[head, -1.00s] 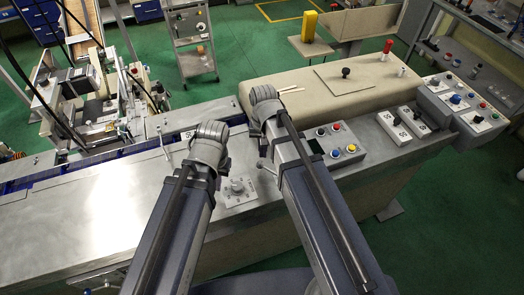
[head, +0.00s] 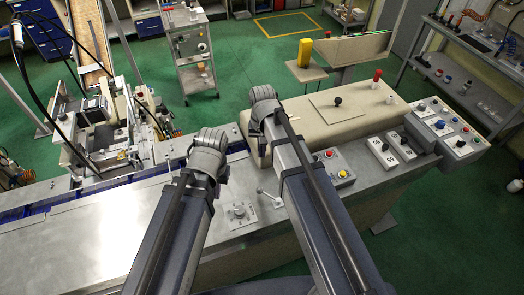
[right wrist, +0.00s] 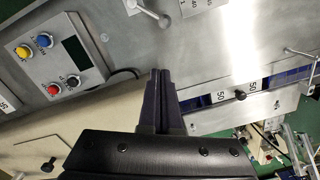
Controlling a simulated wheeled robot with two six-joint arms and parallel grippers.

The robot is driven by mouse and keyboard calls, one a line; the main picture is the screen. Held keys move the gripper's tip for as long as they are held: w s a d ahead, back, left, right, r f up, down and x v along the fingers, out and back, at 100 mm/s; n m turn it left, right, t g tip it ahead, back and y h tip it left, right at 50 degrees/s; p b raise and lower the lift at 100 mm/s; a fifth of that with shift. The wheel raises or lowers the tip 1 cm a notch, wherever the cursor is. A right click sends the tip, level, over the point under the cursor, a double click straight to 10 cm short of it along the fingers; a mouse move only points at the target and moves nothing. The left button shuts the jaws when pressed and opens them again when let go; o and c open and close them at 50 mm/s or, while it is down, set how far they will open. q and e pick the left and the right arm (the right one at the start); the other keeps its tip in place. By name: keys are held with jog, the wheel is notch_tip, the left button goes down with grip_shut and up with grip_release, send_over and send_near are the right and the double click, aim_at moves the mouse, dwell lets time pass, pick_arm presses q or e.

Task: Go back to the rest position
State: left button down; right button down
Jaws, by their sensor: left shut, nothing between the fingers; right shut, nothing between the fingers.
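Both my arms reach up from the bottom in the head view, over the metal bench. The end of my left arm that shows (head: 208,145) hangs over the bench; its gripper fingers are hidden. My right arm's visible end (head: 263,100) is beside the beige padded block (head: 350,128), and its fingers are hidden there too. In the right wrist view my right gripper (right wrist: 160,75) shows its dark fingers together, with nothing between them. The metal bench top (right wrist: 215,60) and the block's beige surface (right wrist: 60,125) lie beyond the fingers.
A button panel (head: 340,168) is partly behind my right arm; it also shows in the right wrist view (right wrist: 55,58). White labelled boxes (head: 393,148) and a control box (head: 452,130) stand to the right. Machinery (head: 105,120) stands at left.

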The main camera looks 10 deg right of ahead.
pick_arm(q)
jog(key=shift+r, duration=0.5)
pick_arm(e)
jog(key=shift+r, duration=0.55)
